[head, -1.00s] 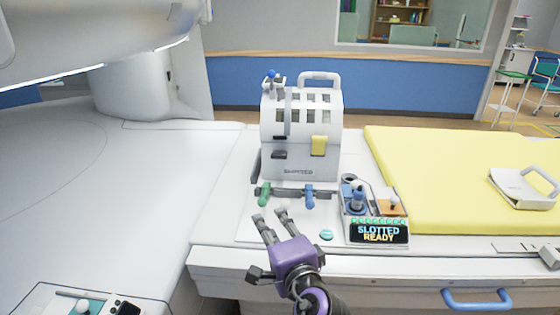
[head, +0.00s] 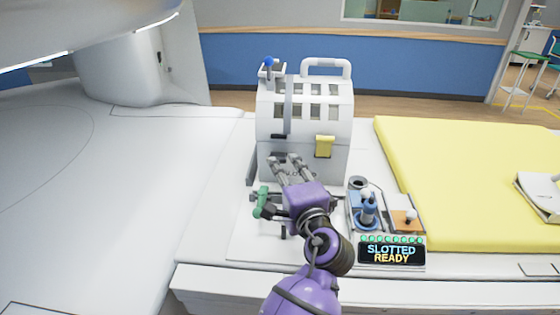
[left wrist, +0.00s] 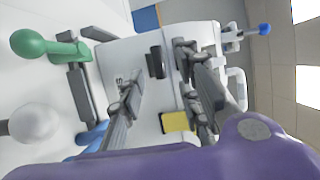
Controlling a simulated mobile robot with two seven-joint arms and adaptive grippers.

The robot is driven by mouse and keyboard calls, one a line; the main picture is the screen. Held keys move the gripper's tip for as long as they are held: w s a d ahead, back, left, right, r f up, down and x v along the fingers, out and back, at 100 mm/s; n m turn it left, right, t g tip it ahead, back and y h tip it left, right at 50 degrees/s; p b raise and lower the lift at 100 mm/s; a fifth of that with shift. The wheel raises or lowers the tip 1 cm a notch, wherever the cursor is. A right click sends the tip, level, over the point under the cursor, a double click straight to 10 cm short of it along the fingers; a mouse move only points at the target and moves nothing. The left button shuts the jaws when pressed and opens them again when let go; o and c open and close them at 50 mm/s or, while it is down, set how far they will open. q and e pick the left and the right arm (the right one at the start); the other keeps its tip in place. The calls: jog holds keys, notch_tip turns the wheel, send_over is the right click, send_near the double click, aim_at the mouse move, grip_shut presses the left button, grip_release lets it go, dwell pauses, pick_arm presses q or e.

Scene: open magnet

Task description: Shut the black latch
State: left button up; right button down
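The white box-shaped device (head: 304,113) stands upright on the white bench. The black latch (left wrist: 155,62) shows on its front in the left wrist view, in the gap between my fingers. In the head view a dark piece (head: 279,136) shows at the foot of the grey strip, and the black part below it is mostly hidden behind my fingertips. My left gripper (head: 286,160) is open and empty, its fingers pointing at the lower front of the device. In the left wrist view its fingertips (left wrist: 160,75) are apart; contact cannot be told. My right gripper is not in view.
A green-ended lever (head: 262,200) stands at the device's base. A control box with a blue joystick (head: 367,210) and a display (head: 392,251) reading "SLOTTED READY" is to the right, beside a yellow mat (head: 455,170).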

aim_at(279, 162)
pick_arm(q)
jog(key=shift+x, duration=2.1)
jog(key=shift+f, duration=0.1)
grip_shut()
